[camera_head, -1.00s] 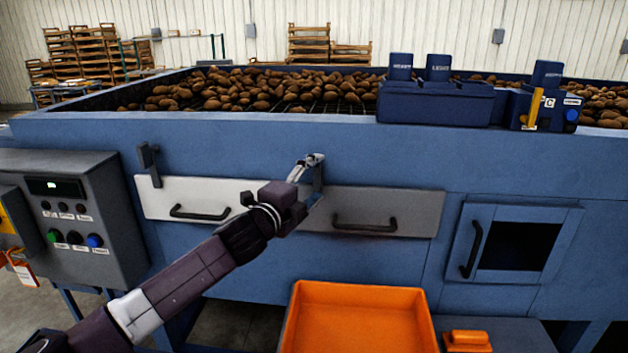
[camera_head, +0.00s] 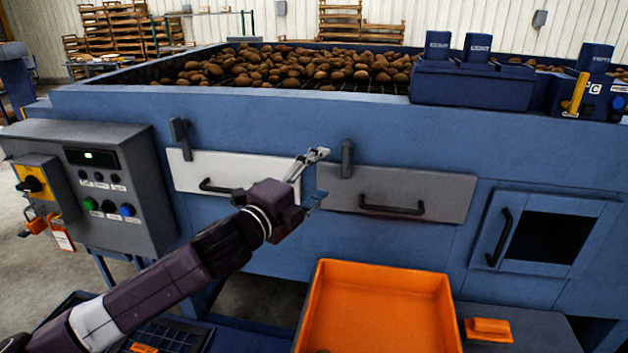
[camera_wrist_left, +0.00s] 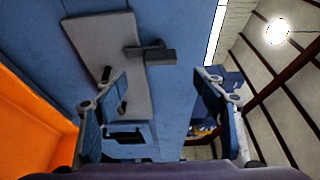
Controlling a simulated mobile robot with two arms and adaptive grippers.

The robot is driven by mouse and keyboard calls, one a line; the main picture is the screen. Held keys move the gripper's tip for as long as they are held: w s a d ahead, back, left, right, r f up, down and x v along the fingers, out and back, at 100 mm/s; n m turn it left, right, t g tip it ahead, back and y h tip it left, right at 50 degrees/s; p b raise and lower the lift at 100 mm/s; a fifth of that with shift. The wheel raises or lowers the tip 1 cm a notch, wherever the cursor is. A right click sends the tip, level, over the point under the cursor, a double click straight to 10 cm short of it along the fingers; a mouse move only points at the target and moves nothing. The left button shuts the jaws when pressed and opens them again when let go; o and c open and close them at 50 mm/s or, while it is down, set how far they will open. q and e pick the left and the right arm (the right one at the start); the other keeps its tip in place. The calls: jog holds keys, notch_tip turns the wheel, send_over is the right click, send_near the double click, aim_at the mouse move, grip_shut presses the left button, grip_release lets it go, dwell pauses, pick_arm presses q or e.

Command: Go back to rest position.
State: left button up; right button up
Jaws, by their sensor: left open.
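My left gripper (camera_head: 312,178) is in front of the grader's blue side panel, between the white drawer front (camera_head: 235,171) and the grey drawer front (camera_head: 400,192). Its fingers are apart with nothing between them, and its arm comes in from the lower left. In the left wrist view the open fingers (camera_wrist_left: 160,112) stand wide apart. The grey drawer front and a dark latch (camera_wrist_left: 150,53) show beyond them. In the head view this latch (camera_head: 347,158) stands upright at the grey drawer's top left, apart from the gripper. My right gripper is not in view.
An orange tray (camera_head: 447,300) is below the drawers, with a small orange block (camera_head: 488,329) at its right. A control box (camera_head: 140,180) stands at the left. A windowed door (camera_head: 545,235) is at the right. Potatoes (camera_head: 290,68) lie on the grader's top.

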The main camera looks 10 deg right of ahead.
pick_arm(q)
jog(key=shift+v, duration=0.85)
